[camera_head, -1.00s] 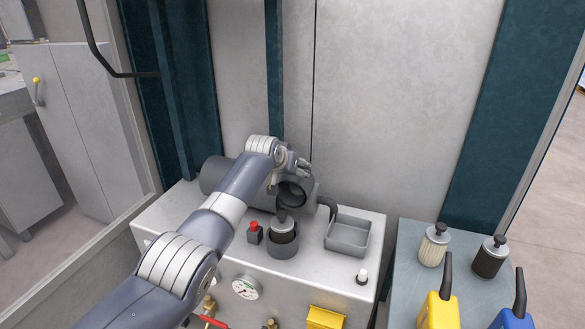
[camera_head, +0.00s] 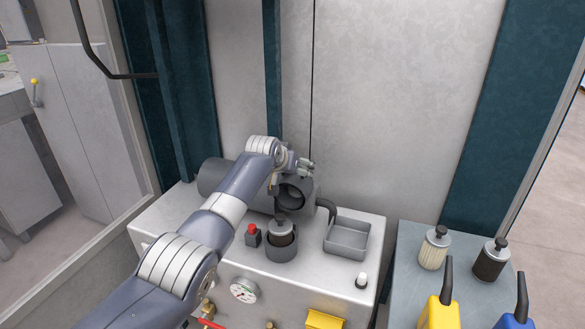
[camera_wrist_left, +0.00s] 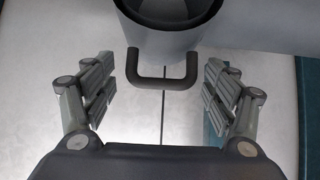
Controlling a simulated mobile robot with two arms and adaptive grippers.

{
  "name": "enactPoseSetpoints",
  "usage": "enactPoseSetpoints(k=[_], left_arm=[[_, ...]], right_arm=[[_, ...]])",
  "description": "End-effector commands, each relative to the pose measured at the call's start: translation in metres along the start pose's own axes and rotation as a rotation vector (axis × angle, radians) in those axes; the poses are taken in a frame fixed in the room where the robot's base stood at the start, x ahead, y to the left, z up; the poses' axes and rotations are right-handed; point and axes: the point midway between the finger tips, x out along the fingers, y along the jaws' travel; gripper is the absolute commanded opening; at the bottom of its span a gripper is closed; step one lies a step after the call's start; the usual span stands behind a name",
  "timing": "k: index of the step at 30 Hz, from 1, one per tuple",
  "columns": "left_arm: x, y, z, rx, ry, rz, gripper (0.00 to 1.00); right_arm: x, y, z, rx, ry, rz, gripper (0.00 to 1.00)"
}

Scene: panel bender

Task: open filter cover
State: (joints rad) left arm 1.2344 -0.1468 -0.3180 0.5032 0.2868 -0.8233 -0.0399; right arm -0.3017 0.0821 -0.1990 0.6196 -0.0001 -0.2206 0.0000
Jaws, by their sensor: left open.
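A dark grey horizontal cylinder (camera_head: 215,177), the filter housing, lies on top of the light metal cabinet, partly hidden by my left arm. Its round dark end (camera_head: 291,195) faces the front right. In the left wrist view the dark round end (camera_wrist_left: 168,10) shows at the top, with a dark U-shaped handle (camera_wrist_left: 163,82) at its rim. My left gripper (camera_head: 306,166) is just above the round end. In the wrist view its open fingers (camera_wrist_left: 162,88) stand on both sides of the handle, apart from it. Whether the round end is covered is unclear. My right gripper is out of view.
A wall stands behind.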

Motion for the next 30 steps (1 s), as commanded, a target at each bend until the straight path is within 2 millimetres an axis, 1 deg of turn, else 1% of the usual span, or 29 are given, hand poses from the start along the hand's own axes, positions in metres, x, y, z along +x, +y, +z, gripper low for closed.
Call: enactPoseSetpoints(k=[8, 14, 20, 30], left_arm=[[-0.001, 0.000, 0.002, 0.000, -0.003, 0.001, 0.79], [-0.011, 0.000, 0.001, -0.001, -0.003, 0.002, 0.79], [-0.027, 0.000, 0.002, 0.001, -0.003, 0.000, 0.79], [-0.066, 0.000, 0.000, 0.000, -0.002, 0.001, 0.79]], right_arm=[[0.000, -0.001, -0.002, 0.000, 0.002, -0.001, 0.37], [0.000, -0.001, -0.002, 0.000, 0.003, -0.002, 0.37], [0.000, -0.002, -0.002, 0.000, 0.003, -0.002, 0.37], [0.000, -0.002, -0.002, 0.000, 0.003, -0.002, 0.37]])
